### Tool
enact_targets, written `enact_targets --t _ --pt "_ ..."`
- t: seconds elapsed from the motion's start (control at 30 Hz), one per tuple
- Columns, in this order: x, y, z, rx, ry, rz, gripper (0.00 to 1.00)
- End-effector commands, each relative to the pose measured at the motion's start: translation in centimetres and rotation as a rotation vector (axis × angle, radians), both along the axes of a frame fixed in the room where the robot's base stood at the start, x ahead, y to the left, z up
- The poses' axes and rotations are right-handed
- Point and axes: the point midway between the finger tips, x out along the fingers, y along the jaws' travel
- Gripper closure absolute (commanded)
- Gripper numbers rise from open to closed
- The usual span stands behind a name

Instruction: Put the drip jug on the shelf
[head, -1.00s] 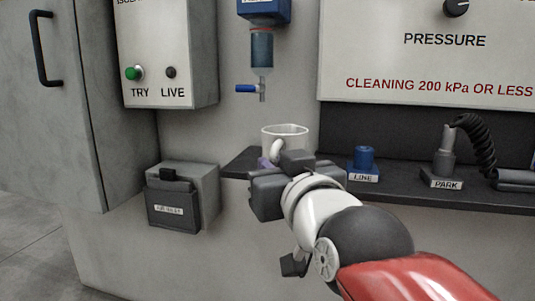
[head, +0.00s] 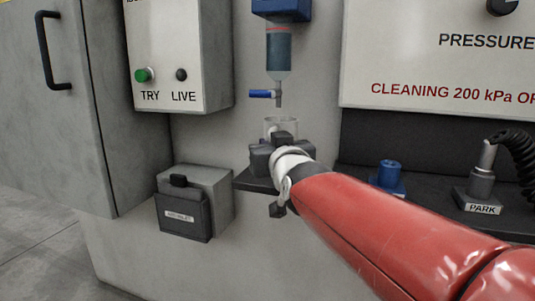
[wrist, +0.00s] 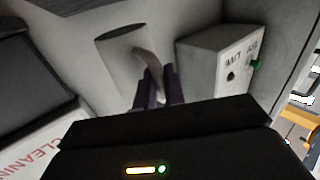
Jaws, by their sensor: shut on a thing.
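The drip jug (head: 271,125), a pale cup, shows just below the drain tap in the head view. Its lower part is hidden by my gripper. In the wrist view, which is turned upside down, the jug (wrist: 122,60) shows with a dark round end and a curved handle. My gripper (wrist: 158,84) is shut on that handle; in the head view my gripper (head: 281,143) is in front of the jug. The dark shelf (head: 420,207) runs to the right, its left end (head: 252,184) below my gripper. I cannot tell the gap between jug and shelf.
A clear filter bowl (head: 279,55) with a blue-handled drain tap (head: 262,94) hangs above the jug. A blue LINE fitting (head: 389,174) and a PARK holder (head: 481,185) with a coiled hose stand on the shelf. A grey box (head: 195,200) is at lower left.

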Motion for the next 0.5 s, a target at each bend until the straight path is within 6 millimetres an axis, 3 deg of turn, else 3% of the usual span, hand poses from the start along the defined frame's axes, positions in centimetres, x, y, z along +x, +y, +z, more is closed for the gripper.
enact_targets --t 0.27,0.37,0.5 --pt "2.7 0.7 -0.1 0.001 0.001 0.0 1.0" --pt "2.4 0.6 -2.1 0.0 0.002 0.001 1.0" --pt "2.3 0.6 -3.4 0.0 -0.001 0.001 1.0"
